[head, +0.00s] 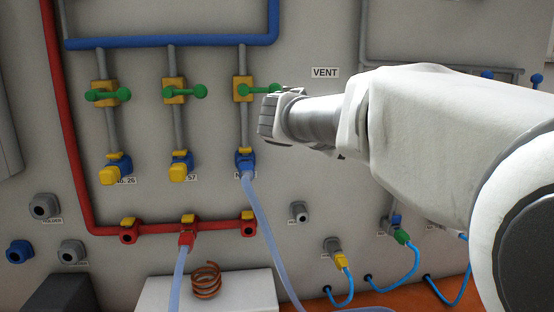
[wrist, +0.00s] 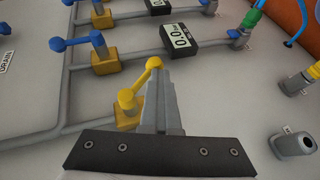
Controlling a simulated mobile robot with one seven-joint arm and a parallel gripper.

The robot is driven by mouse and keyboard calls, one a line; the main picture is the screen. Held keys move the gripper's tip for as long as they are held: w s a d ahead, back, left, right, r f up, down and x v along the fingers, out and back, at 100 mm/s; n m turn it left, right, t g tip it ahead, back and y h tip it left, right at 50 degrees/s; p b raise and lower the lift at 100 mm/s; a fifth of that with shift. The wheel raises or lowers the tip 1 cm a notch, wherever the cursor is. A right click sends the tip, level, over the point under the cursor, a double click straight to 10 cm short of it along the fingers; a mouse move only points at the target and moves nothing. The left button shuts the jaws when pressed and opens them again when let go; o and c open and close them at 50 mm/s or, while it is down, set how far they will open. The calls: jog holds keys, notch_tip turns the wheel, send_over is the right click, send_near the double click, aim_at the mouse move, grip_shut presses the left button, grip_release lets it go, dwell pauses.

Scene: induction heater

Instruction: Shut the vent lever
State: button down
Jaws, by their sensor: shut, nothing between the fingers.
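The VENT label (head: 325,72) is on the wall panel in the head view, just above my arm. No vent lever shows there, as my arm covers the panel below and right of the label. In the wrist view a yellow lever (wrist: 152,64) with a round knob rises from a yellow valve body (wrist: 127,108) on a grey pipe. I take it for the vent lever, but its label is not in view. My gripper (wrist: 160,78) is shut and empty, with its fingertips right beside the yellow lever. Whether they touch it, I cannot tell.
In the head view, green levers (head: 186,91), a red pipe (head: 80,160) and a hose (head: 262,212) lie left of and below my arm.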

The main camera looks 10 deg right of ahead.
jog(key=shift+d+r+n+t+h+b, duration=0.15)
jog(key=shift+d+n+t+h+b, duration=0.5)
jog(key=shift+b, duration=1.15)
jog(key=shift+d+r+n+t+h+b, duration=0.25)
jog(key=shift+h+b, duration=0.75)
jog(key=shift+b, duration=0.75)
jog(key=shift+d+r+n+t+h+b, duration=0.1)
jog(key=shift+d+n+t+h+b, duration=0.55)
jog(key=shift+b, duration=1.15)
jog(key=shift+a+g, duration=0.15)
jog(key=shift+g, duration=0.1)
jog(key=shift+s+r+h, duration=0.1)
jog(key=shift+h, duration=0.2)
jog(key=shift+d, duration=0.2)
